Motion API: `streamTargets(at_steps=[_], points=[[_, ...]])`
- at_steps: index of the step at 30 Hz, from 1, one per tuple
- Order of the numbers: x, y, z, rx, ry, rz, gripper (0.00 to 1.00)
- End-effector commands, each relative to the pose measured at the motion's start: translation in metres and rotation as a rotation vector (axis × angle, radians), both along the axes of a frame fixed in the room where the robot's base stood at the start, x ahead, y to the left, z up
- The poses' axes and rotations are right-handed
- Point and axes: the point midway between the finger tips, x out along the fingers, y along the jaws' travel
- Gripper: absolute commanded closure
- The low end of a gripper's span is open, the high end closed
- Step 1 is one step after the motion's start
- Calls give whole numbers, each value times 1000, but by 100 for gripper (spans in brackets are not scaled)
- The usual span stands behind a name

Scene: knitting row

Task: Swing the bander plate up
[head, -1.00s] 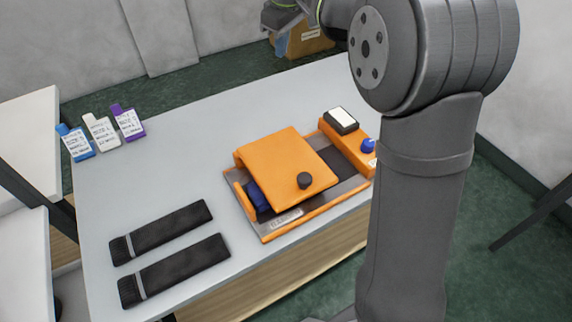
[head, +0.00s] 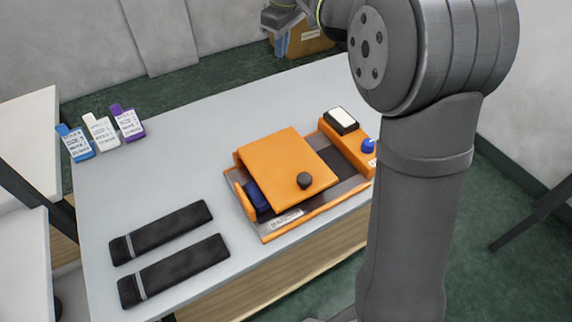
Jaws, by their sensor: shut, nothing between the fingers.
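The bander (head: 270,234) sits on the table, a grey base with orange edges. Its orange plate (head: 280,165) lies folded down over the base, with a black round knob (head: 304,180) near its front right corner. A dark blue piece (head: 256,196) shows under the plate's left side. My gripper (head: 279,22) is at the top of the head view, beyond the table's far edge and well away from the plate. It is small and partly cut off by the frame; it is shut and holds nothing.
An orange block (head: 350,147) with a black-and-white top and blue knob (head: 368,146) adjoins the bander's right. Two black bands (head: 162,232) lie front left. Blue, white and purple labelled tags (head: 101,131) stand back left. A cardboard box (head: 308,40) is behind the table (head: 190,165).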

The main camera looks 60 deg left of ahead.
Motion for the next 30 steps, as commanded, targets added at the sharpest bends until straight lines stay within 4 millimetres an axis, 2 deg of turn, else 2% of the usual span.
streamTargets(at_steps=[1, 5, 7, 8, 18, 21, 25, 30], points=[[0, -1, 0, 0, 0, -1, 88], [-5, -12, -5, -11, 6, -25, 63], [-11, -28, -11, -26, 11, -58, 49], [-14, -37, -15, -32, 15, -77, 45], [-57, -168, -76, -131, 43, -330, 45], [-66, -199, -91, -151, 45, -386, 45], [-73, -224, -104, -169, 46, -430, 45], [-75, -233, -117, -176, 46, -447, 45]])
